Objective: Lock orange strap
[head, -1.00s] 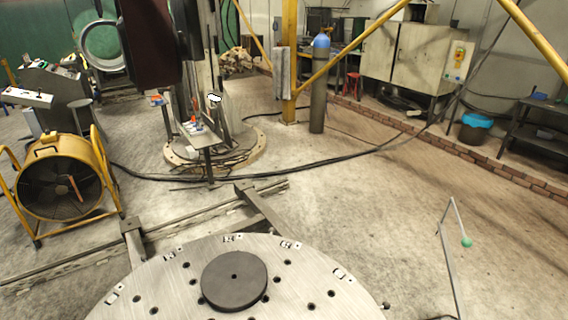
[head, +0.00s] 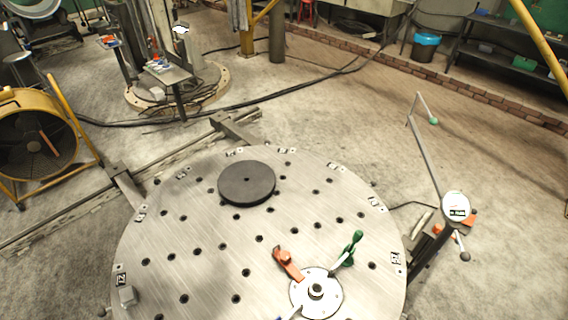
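An orange strap-like piece (head: 288,263) lies on the round metal table (head: 190,225), pointing up and left from a pale round hub (head: 317,294). The hub has a dark-ringed centre post. A lever with a green grip (head: 352,246) rises from the hub's upper right side. A blue piece (head: 291,313) shows at the hub's lower left and is cut by the frame edge. I cannot tell from here how the orange piece is fastened. Neither of my grippers is in view.
A dark disc (head: 246,183) lies on the table's far part. A stand with a round white dial (head: 455,206) and a green-knobbed lever (head: 433,121) is at the table's right. A yellow fan (head: 35,140) stands at left. Open floor lies beyond the table.

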